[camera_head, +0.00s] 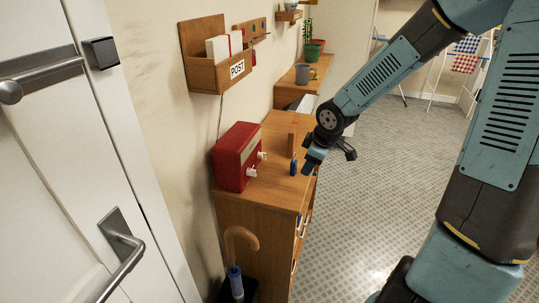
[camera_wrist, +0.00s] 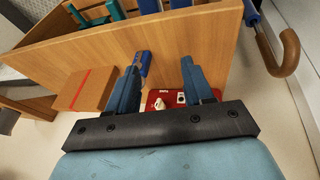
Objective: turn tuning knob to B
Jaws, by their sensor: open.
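A red box-shaped radio (camera_head: 237,156) stands on the wooden dresser against the wall in the head view, with two white knobs (camera_head: 251,173) on its front. In the wrist view, part of its red face (camera_wrist: 152,97) shows between and behind my fingers, with a white knob (camera_wrist: 160,103) and another control (camera_wrist: 181,98). Which is the tuning knob, and any letter B, I cannot tell. My gripper (camera_head: 313,160) is open and empty, over the dresser's right edge, to the right of the radio and apart from it. Its two blue fingers (camera_wrist: 160,66) are spread in the wrist view.
A small blue object (camera_head: 293,166) stands on the dresser (camera_head: 258,209) near my gripper. A wooden block with a red line (camera_wrist: 85,90) is at left in the wrist view. A post holder (camera_head: 205,75) hangs above the radio. An umbrella handle (camera_head: 241,236) stands in front. Open floor lies right.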

